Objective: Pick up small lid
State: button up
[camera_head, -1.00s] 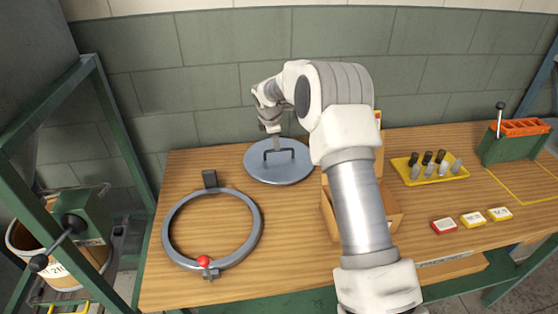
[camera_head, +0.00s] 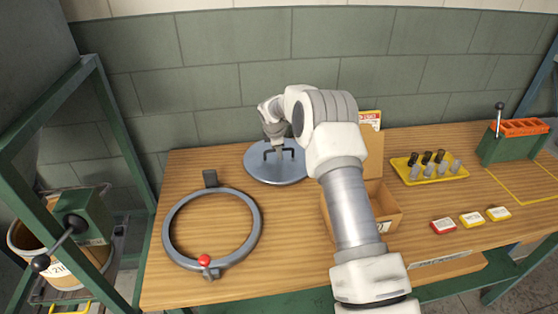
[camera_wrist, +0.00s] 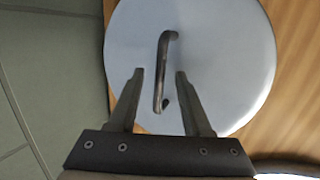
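The small lid (camera_head: 262,174) is a round grey metal disc with a dark bar handle (camera_wrist: 162,70) on top. It lies flat at the back of the wooden table in the head view and fills much of the wrist view (camera_wrist: 235,60). My gripper (camera_wrist: 160,73) is open, with its two fingers pointing down at the lid. In the wrist view the handle runs lengthwise between the fingers, with a visible gap to each finger. In the head view my gripper (camera_head: 280,156) is at the handle; whether it touches the lid I cannot tell.
A grey clamp ring (camera_head: 168,232) with a red knob lies front left of the lid. An open cardboard box (camera_head: 392,214) stands right, partly behind my arm. A yellow tray (camera_head: 408,178) with small cylinders is farther right. The tiled wall (camera_head: 230,90) is close behind.

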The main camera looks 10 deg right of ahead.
grip_shut()
jog(key=shift+r, duration=0.1)
dwell(1.2)
